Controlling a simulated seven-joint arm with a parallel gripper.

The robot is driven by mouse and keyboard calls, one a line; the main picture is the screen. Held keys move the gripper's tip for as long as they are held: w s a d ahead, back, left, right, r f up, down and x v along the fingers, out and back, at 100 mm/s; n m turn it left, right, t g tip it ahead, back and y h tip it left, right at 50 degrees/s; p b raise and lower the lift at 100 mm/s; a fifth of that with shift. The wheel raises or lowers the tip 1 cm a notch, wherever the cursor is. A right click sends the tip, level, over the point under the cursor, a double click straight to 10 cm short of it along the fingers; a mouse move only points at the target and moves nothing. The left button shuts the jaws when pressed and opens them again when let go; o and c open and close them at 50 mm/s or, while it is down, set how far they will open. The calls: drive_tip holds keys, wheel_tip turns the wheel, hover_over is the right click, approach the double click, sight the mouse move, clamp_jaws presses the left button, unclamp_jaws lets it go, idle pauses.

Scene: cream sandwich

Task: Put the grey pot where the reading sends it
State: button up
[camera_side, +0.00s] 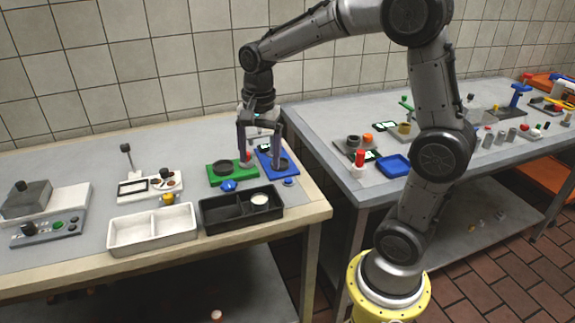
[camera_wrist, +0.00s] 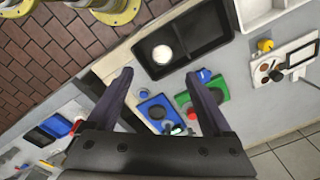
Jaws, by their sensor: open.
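My gripper (camera_side: 260,155) is open, with its fingers pointing down over the blue unit (camera_side: 266,158) and beside the green unit (camera_side: 216,178). In the wrist view the open gripper (camera_wrist: 160,76) has nothing visibly held between its fingers. A dark grey round piece (camera_wrist: 157,112) sits on the blue unit, and a dark round piece (camera_side: 223,167) sits on the green unit. I cannot tell which of these, if either, is the grey pot. A small display is partly hidden behind my gripper in the side view; its reading is too small to read.
A black two-compartment tray (camera_side: 209,223) stands in front, with a white round thing (camera_side: 260,200) in its right compartment. A white two-compartment tray (camera_side: 115,245) is left of it. Blue knobs (camera_side: 228,186) lie between tray and units. A second, cluttered table (camera_side: 320,126) stands right.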

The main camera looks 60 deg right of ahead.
drive_tip(key=s+a+r+n+t, duration=0.2)
drive_tip(key=s+a+n, duration=0.1)
drive_tip(key=s+n, duration=0.5)
drive_tip(key=s+a+r+n+t, duration=0.2)
drive_tip(key=s+a+n+t, duration=0.1)
drive_tip(key=s+n, duration=0.5)
drive_tip(key=shift+s+a, duration=0.55)
drive_tip(key=shift+a, duration=0.25)
